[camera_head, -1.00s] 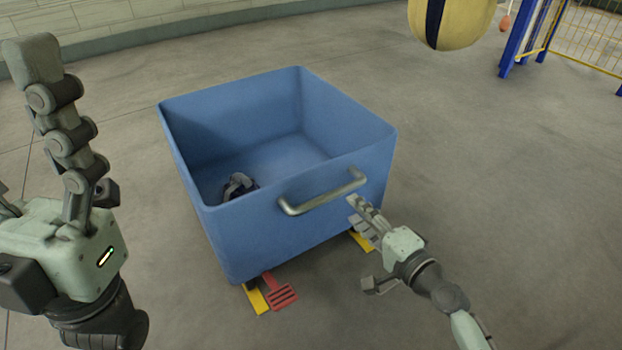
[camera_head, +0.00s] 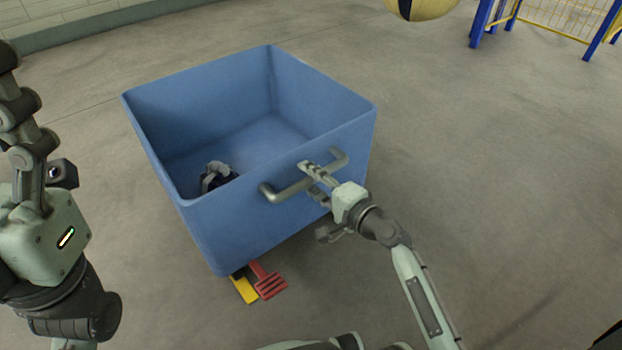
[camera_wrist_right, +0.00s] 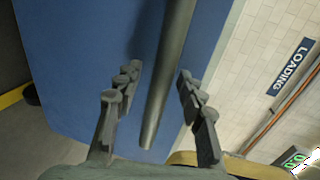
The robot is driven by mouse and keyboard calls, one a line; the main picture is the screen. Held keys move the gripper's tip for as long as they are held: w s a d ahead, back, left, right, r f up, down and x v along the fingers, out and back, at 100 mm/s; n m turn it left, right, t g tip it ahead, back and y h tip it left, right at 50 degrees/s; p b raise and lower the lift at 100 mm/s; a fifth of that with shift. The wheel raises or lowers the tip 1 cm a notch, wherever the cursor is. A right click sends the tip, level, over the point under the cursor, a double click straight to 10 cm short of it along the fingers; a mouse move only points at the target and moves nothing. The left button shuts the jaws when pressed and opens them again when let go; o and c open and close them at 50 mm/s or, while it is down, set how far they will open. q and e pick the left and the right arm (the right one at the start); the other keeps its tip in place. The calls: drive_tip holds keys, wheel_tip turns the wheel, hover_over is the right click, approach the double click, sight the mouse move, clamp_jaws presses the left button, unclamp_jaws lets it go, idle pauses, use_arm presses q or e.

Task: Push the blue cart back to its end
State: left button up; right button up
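The blue cart (camera_head: 225,225) is an open-topped bin standing on the floor in the head view. Its metal handle (camera_head: 287,193) is on the near face. My right gripper (camera_head: 314,173) is at the handle. In the right wrist view, its open fingers (camera_wrist_right: 158,78) lie on either side of the handle bar (camera_wrist_right: 166,85), with gaps showing. A dark and grey item, perhaps a bag (camera_head: 216,178), lies inside the cart. My left gripper (camera_head: 18,110) is raised at the left edge, apart from the cart and partly cut off; its opening is unclear.
A red pedal (camera_head: 268,283) and a yellow part (camera_head: 244,290) stick out below the cart's near side. A yellow and dark rounded object (camera_head: 425,8) and a blue and yellow frame (camera_head: 487,20) are beyond.

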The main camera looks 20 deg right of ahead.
drive_tip(key=shift+c, duration=0.2)
clamp_jaws()
idle(0.3)
